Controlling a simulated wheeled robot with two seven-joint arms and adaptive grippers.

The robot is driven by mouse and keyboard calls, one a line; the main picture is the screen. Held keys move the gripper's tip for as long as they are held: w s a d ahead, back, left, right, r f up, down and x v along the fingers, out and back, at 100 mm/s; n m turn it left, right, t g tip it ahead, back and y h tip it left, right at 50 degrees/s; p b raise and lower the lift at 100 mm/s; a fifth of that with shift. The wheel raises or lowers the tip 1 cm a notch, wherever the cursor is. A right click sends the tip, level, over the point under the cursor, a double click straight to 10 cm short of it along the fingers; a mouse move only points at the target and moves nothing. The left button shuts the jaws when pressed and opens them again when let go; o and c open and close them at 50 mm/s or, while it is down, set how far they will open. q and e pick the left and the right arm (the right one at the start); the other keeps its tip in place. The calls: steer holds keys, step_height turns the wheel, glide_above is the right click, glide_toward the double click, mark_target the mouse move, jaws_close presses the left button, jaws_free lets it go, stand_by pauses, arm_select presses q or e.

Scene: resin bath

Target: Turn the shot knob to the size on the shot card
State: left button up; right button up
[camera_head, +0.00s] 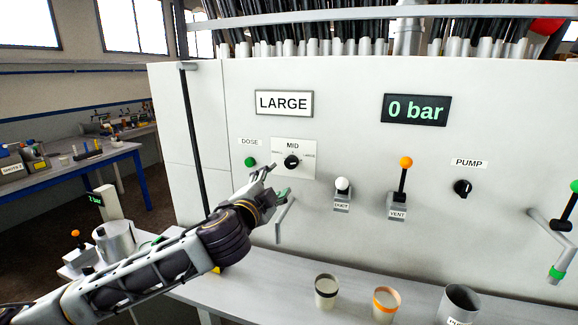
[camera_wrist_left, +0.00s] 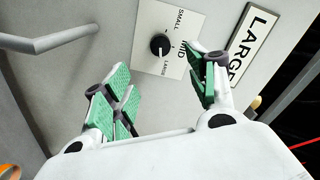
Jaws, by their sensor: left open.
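The shot knob (camera_head: 292,162) is a small black round knob on a white plate marked SMALL, MID and LARGE, on the pale panel. It also shows in the left wrist view (camera_wrist_left: 159,44), where a small pale mark on it seems to face the LARGE side. The shot card (camera_head: 284,103) above reads LARGE; it also shows in the left wrist view (camera_wrist_left: 254,42). My left gripper (camera_head: 275,182) is open and empty, just below and left of the knob. Its green-padded fingers (camera_wrist_left: 164,90) are apart, with the knob beyond them, not between the pads. My right gripper is not in view.
A green DOSE button (camera_head: 250,162) sits left of the plate. A bent grey handle (camera_head: 281,221) is below it. A DUCT switch (camera_head: 342,192), VENT lever (camera_head: 403,185) and PUMP knob (camera_head: 462,188) are to the right. Several cups stand on the bench (camera_head: 251,287).

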mark_target(289, 164)
arm_select(q)
steer(key=shift+w, duration=0.15)
steer(key=shift+p+x, duration=1.55)
steer(key=shift+x, duration=5.2)
steer(key=c, duration=1)
steer(key=shift+c, duration=0.2)
steer(key=shift+f+m, duration=0.1)
steer(key=shift+m, duration=0.5)
